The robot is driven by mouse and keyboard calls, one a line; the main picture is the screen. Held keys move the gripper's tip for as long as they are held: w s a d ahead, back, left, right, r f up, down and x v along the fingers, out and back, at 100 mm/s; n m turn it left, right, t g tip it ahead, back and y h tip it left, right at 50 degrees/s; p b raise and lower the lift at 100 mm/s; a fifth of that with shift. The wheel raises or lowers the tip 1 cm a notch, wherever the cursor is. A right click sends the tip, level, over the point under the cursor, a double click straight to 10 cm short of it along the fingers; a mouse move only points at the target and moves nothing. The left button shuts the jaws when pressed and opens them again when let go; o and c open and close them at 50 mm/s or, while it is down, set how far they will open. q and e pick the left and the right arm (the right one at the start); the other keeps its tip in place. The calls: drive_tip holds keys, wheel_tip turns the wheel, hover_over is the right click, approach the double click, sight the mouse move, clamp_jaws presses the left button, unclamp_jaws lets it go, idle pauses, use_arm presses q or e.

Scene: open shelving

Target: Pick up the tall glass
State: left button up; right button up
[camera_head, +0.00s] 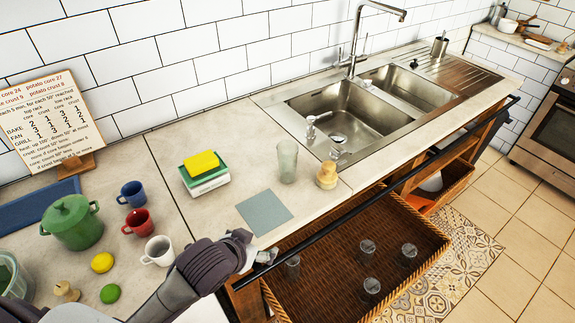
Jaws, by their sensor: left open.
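A tall clear glass (287,162) stands upright on the counter, left of the sink and beside a small wooden object (327,175). My left gripper (252,249) is at the counter's front edge, close to the black rail, below and left of the tall glass and clearly apart from it. It is open, and I see nothing held in it. Several smaller clear glasses, one of them at the left (292,266), stand in a wicker basket (425,222) below the counter. My right gripper is not in view.
A grey-blue square mat (264,212) lies between my left gripper and the tall glass. A yellow sponge on a green and white stack (204,174), a white mug (158,251), a red mug (138,222) and a green pot (71,222) stand left. The black rail (350,222) runs along the front.

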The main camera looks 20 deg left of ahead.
use_arm(q)
drive_tip(key=w+r, duration=0.1)
drive_tip(key=w, duration=0.1)
drive_tip(key=w+r+t, duration=0.1)
drive_tip(key=w+r, duration=0.1)
drive_tip(key=w+r+t, duration=0.1)
drive_tip(key=w, duration=0.1)
drive_tip(key=shift+w+a+r+h, duration=0.15)
drive_tip(key=shift+w+a+h, duration=0.2)
drive_tip(key=shift+h, duration=0.05)
drive_tip(key=w+a+r+t+h, duration=0.1)
drive_tip(key=w+a+r+t, duration=0.2)
drive_tip(key=w+r, duration=0.45)
drive_tip(key=p, duration=0.1)
approach(292, 148)
drive_tip(key=w, duration=0.2)
drive_tip(key=p+x, duration=0.1)
drive_tip(key=x, duration=0.3)
drive_tip(key=shift+d+f+p, duration=0.2)
drive_tip(key=shift+f+p, duration=0.15)
drive_tip(key=shift+p, duration=0.05)
drive_tip(key=shift+w+d+f, duration=0.1)
drive_tip(key=shift+w+f, duration=0.1)
drive_tip(key=shift+w, duration=0.2)
clamp_jaws()
